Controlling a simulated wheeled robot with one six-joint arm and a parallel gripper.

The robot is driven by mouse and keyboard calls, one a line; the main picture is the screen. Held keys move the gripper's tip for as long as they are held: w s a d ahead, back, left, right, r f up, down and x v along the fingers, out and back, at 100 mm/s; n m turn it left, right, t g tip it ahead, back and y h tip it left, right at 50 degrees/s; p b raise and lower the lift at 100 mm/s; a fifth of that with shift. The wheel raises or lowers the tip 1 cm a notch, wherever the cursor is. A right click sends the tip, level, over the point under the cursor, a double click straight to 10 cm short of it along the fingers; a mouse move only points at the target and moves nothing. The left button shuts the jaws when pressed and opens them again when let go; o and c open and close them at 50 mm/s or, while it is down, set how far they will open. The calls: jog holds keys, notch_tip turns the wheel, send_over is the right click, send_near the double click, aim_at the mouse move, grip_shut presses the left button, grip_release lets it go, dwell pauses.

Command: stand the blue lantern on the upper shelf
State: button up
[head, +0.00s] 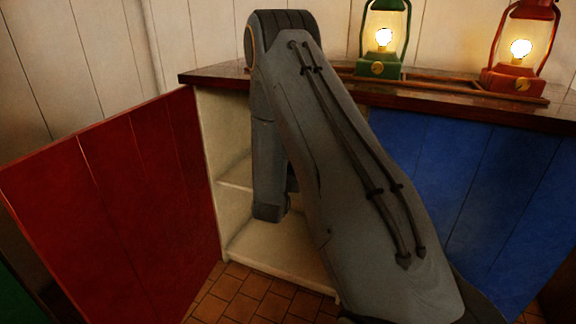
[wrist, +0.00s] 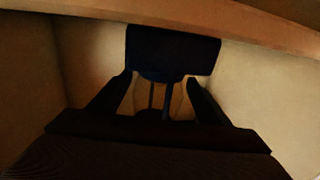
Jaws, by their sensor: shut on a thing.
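The blue lantern (wrist: 172,50) shows in the wrist view as a dark blue block with a pale glass and thin dark bars below it. My gripper (wrist: 158,82) is shut on it, with one finger on each side of the glass. Pale cabinet walls surround it. In the head view, my arm hides the gripper and the lantern. The upper shelf (head: 237,173) is a pale board in the open cabinet, partly covered by my arm. I cannot tell whether the lantern touches a shelf.
The red door (head: 110,200) stands open at the left. A blue door or panel (head: 470,190) is at the right. A green lantern (head: 378,70) and a red lantern (head: 511,81), both lit, stand on the cabinet top (head: 225,74). The cabinet's bottom board (head: 275,250) looks bare where visible.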

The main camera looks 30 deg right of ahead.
jog(key=shift+r, duration=0.2)
jog(key=shift+f, duration=0.2)
jog(key=o, duration=1.8)
jog(key=shift+r, duration=0.15)
jog(key=p+v, duration=0.3)
jog(key=v, duration=0.9)
